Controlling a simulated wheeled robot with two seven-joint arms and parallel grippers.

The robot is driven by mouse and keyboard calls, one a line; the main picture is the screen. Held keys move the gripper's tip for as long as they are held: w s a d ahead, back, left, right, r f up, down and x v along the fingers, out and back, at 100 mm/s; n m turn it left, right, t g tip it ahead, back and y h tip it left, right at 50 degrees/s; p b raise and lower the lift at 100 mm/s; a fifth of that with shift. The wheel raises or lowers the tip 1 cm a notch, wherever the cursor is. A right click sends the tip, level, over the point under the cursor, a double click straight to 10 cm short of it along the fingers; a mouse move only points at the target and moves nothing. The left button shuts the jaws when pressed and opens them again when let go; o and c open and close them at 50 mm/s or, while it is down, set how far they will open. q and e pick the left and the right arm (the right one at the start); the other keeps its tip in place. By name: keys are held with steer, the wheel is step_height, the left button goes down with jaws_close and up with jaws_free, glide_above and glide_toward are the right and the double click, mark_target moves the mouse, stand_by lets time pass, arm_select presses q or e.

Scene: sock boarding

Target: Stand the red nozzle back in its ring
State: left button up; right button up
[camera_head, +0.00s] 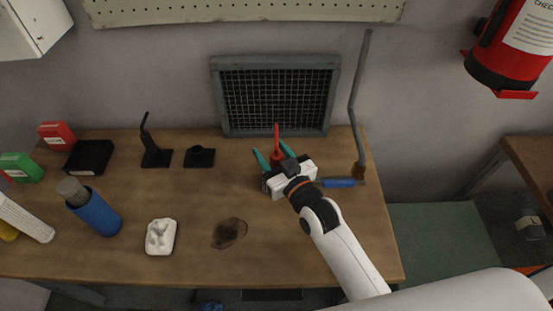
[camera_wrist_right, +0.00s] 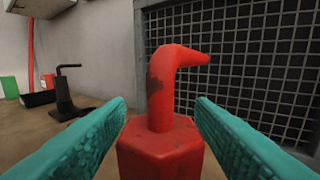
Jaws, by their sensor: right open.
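The red nozzle (camera_head: 276,139) stands upright on the wooden bench in front of the grey mesh filter. In the right wrist view the red nozzle (camera_wrist_right: 161,95) shows a six-sided base and a bent tube pointing right. My right gripper (camera_head: 269,145) is open, with its green fingers on either side of the nozzle; the right wrist view shows gaps beside the tube. Its body hides the nozzle's foot. A low black ring-like holder (camera_head: 199,157) sits empty to the left. Beside it, a black bent nozzle (camera_head: 149,140) stands on a black base. My left gripper is not in view.
The mesh filter (camera_head: 228,66) leans on the wall behind. A grey bent rod (camera_head: 354,110) and a blue handle (camera_head: 340,183) are at right. The bench between holder and gripper is clear.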

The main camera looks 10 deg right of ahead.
jaws_close()
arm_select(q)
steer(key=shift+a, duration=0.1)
arm_select(e)
steer(key=shift+r, duration=0.15)
